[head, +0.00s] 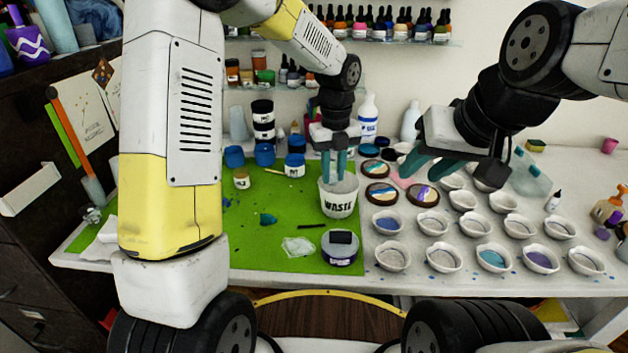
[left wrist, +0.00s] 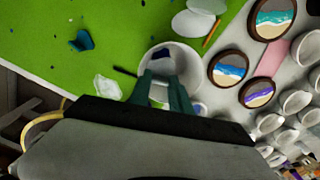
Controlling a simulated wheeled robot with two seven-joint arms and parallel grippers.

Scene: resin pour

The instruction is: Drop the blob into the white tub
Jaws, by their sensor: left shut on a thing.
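The white tub (head: 338,200), marked WASTE, stands upright on the green mat; it also shows in the left wrist view (left wrist: 190,62). My left gripper (head: 334,178) points down over its mouth, with the fingertips at about rim level. It is shut on a small dark blue blob (left wrist: 162,54), which shows at the fingertips against the tub's inside in the left wrist view. The blob is hidden in the head view. My right gripper (head: 430,172) is open and empty, above the table right of the tub.
A teal scrap (head: 268,220), a clear crumpled piece (head: 298,247) and a dark-topped jar (head: 340,248) are on the green mat (head: 250,250). Round wave-painted coasters (head: 381,194) and several white cups (head: 437,257) fill the table to the right. Paint pots (head: 295,165) stand behind.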

